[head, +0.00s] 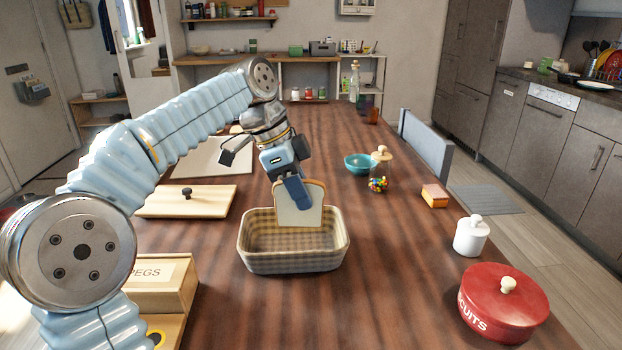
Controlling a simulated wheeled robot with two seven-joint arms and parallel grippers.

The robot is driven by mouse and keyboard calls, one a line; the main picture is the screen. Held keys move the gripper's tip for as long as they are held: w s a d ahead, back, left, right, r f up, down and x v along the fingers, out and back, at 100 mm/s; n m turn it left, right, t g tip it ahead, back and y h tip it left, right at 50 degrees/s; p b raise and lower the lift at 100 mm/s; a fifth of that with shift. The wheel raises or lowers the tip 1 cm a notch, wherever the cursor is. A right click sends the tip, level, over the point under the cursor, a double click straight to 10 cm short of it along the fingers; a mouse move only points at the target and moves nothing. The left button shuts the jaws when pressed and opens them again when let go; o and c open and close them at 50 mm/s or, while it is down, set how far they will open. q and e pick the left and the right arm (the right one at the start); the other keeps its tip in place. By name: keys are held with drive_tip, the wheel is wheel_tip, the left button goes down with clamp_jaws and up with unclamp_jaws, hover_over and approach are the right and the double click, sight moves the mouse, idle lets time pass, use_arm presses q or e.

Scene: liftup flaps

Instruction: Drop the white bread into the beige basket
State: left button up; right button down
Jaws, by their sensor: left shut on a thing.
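The white bread (312,212) is a slice with a brown crust. My left gripper (294,192) is shut on its upper part and holds it upright. The beige basket (292,262) stands on the wooden table, with a checked lining and an open top. The bread hangs at the basket's far right part, its lower edge around the height of the rim. I cannot tell whether it touches the basket. The fingertips are partly hidden against the bread. My right gripper is not in view.
Left of the basket are a wooden lid (160,203) and a wooden pegs box (160,285). To the right are a teal bowl (360,164), a candy jar (379,172), a sponge (434,196), a white jar (471,238) and a red biscuit tin (505,300). The table just right of the basket is clear.

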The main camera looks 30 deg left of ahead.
sight(306, 227)
use_arm(q)
wheel_tip(306, 227, down, 5)
drive_tip(key=shift+s+r+b, duration=0.1)
drive_tip(key=shift+r+b, duration=0.05)
drive_tip(key=shift+b, duration=0.75)
drive_tip(key=shift+f+b, duration=0.35)
drive_tip(key=shift+f, duration=0.05)
drive_tip(key=o, duration=0.9)
drive_tip(key=p+v, duration=0.2)
drive_tip(key=v, duration=1.1)
drive_tip(key=shift+r, duration=0.15)
drive_tip(key=shift+s+a+r, duration=0.1)
drive_tip(key=shift+r, duration=0.2)
